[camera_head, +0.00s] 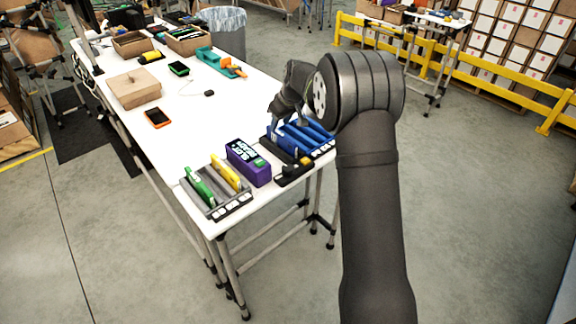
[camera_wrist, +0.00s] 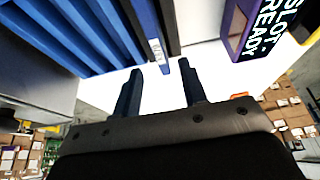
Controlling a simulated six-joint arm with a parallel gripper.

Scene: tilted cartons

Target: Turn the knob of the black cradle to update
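The black cradle (camera_head: 290,176) sits near the front edge of the white table, between the purple box and the blue ribbed cradle. A small yellow-orange part (camera_head: 305,161) shows on its top; I cannot tell whether this is the knob. My gripper (camera_wrist: 160,83) is open and empty in the wrist view, with its two dark fingers apart over white table. In the head view it is behind the blue ribbed cradle (camera_head: 312,134), where its fingertips are hard to make out. In the wrist view the blue ribs (camera_wrist: 98,30) are close at upper left.
The purple box (camera_head: 248,163) has a lit screen; its text in the wrist view (camera_wrist: 240,30) includes "SLOT" and "READY". A grey cradle (camera_head: 232,207) holds a green and a yellow device. Cardboard boxes and a teal tray stand farther back. The table's middle is mostly clear.

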